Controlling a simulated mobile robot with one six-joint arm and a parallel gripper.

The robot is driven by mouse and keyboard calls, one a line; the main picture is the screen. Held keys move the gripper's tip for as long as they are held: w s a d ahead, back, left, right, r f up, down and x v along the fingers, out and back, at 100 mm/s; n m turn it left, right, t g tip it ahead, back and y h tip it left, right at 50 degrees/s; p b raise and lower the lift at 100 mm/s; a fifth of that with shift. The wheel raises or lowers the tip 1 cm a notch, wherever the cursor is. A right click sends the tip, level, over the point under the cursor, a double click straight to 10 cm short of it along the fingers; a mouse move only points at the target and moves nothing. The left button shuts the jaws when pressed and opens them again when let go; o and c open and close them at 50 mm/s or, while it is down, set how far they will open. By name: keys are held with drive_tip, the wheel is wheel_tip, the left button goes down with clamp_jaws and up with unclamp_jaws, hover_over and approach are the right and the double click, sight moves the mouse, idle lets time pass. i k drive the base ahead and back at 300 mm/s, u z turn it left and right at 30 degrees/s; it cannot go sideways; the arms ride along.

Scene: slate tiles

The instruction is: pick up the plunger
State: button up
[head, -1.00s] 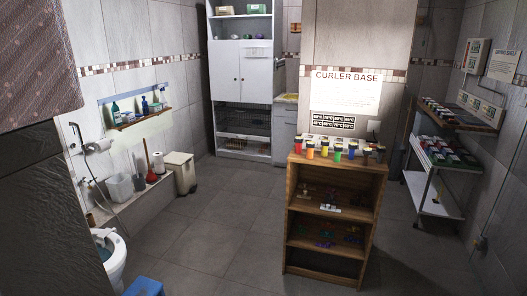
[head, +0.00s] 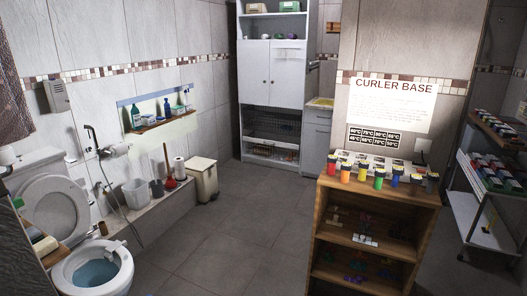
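The plunger (head: 170,183) stands upright on the tiled ledge by the left wall in the head view, with a red cup at the bottom and a thin handle rising from it. A grey container (head: 157,188) stands just left of it, and a white paper roll (head: 180,169) stands just right of it. My gripper is not in view.
A toilet (head: 94,268) with its lid up stands at the lower left. A beige bin (head: 203,178) stands right of the ledge. A wooden shelf unit (head: 376,222) with coloured bottles on top stands at the right. The grey floor (head: 232,235) between is clear.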

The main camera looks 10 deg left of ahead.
sight(164, 144)
drive_tip(key=u, duration=0.2)
drive_tip(key=i, duration=0.85)
drive_tip(key=u, duration=0.35)
drive_tip(key=i, duration=0.95)
drive_tip(key=u, duration=0.55)
drive_tip(key=i, duration=1.5)
drive_tip(key=u, duration=0.3)
